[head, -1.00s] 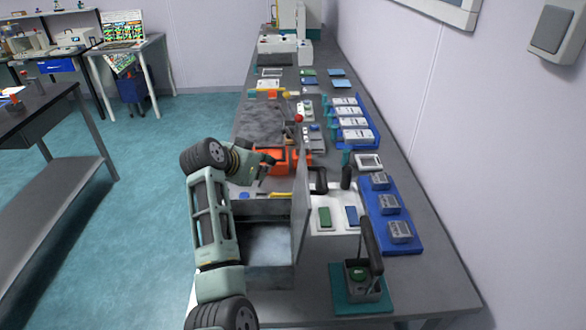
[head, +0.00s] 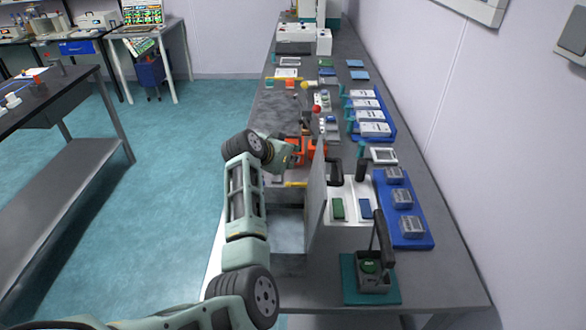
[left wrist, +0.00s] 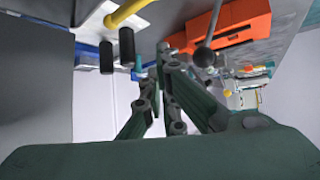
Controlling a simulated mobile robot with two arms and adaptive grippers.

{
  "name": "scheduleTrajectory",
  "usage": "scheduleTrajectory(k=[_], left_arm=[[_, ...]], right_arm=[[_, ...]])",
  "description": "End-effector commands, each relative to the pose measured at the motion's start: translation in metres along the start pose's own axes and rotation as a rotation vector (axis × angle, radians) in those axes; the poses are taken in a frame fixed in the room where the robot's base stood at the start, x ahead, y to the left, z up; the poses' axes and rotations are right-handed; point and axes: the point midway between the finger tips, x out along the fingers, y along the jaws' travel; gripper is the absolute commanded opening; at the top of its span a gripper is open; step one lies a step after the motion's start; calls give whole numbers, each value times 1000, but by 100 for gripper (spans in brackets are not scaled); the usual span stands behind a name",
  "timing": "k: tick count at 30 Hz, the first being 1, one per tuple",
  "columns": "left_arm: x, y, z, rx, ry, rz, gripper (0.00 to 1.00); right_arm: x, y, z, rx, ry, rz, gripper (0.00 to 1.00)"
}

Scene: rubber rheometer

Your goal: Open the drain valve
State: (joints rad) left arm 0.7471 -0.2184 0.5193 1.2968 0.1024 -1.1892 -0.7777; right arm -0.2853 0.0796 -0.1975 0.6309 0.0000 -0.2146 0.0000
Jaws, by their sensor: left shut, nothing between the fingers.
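My left gripper (head: 280,155) is shut and empty beside the orange unit (head: 318,150) on the long bench. In the left wrist view its two fingers (left wrist: 158,70) are close together with nothing between them. A yellow bar (left wrist: 127,12) and two black cylinders are to the upper left. I cannot tell which part is the drain valve; no contact with the fingers is clear. My right gripper is not in view.
An upright grey panel (head: 317,195) stands close to the right of my left arm, by an open grey box. A blue tray (head: 417,238) and a teal mat (head: 351,291) with a black-handled grey container lie farther right. Open floor is at left.

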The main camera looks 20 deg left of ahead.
Motion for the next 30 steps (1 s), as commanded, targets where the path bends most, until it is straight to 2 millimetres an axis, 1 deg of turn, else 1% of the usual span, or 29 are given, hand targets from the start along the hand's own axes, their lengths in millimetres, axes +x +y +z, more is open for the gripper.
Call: scheduleTrajectory(k=[3, 9, 11, 12, 13, 18, 24, 30], left_arm=[[16, 0, -1, 0, -1, 2, 0], [39, 0, -1, -1, -1, 2, 0], [45, 0, -1, 0, 0, 2, 0], [40, 1, 5, -3, -3, 1, 0], [38, 0, 11, -4, -3, 0, 0], [32, 0, 30, -2, 0, 0, 0], [30, 0, 38, 0, 0, -1, 0], [31, 0, 38, 0, 0, -1, 0]], right_arm=[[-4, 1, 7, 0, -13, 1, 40], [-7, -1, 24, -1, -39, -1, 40], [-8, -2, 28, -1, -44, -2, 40], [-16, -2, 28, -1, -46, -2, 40], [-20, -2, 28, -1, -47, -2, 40], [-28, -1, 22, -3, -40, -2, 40], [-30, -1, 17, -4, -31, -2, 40], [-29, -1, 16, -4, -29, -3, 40]])
